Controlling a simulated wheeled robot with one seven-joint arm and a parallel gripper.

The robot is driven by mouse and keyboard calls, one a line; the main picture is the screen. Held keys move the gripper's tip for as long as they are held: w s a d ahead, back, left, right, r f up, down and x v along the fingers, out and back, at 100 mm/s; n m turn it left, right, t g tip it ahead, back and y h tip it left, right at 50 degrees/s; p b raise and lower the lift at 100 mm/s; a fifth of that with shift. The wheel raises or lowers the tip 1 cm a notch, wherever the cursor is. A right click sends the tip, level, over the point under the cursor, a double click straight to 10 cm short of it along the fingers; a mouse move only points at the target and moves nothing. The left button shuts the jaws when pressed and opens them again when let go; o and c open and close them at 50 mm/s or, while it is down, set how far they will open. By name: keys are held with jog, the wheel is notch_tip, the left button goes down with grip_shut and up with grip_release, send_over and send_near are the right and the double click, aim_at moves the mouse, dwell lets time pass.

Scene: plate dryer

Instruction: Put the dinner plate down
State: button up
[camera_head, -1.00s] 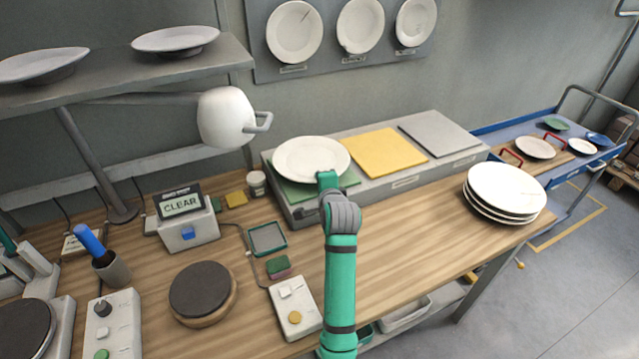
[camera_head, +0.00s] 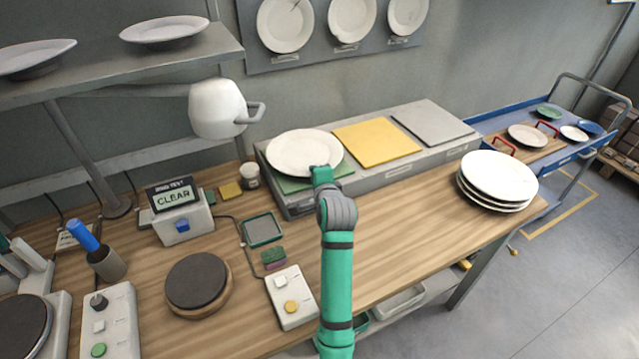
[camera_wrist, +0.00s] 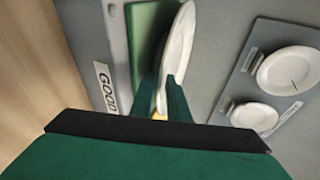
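The white dinner plate (camera_head: 303,150) is over the green pad (camera_head: 335,178) at the left end of the grey raised block. My gripper (camera_head: 321,172) is at the plate's near edge. In the wrist view, the plate (camera_wrist: 178,50) shows edge-on, with its rim between the two fingers of my gripper (camera_wrist: 164,100), which look shut on it. The green pad (camera_wrist: 150,45) lies beside it in that view, with a "GOOD" label (camera_wrist: 105,85) on the block. I cannot tell whether the plate touches the pad.
A yellow pad (camera_head: 376,142) and a grey pad (camera_head: 433,122) lie clear on the block. A plate stack (camera_head: 498,175) stands on the right of the bench. A display reading "CLEAR" (camera_head: 175,197) and a white jug-like lamp (camera_head: 217,108) are left of the plate.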

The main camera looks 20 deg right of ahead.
jog(key=v, duration=1)
jog(key=shift+s, duration=0.2)
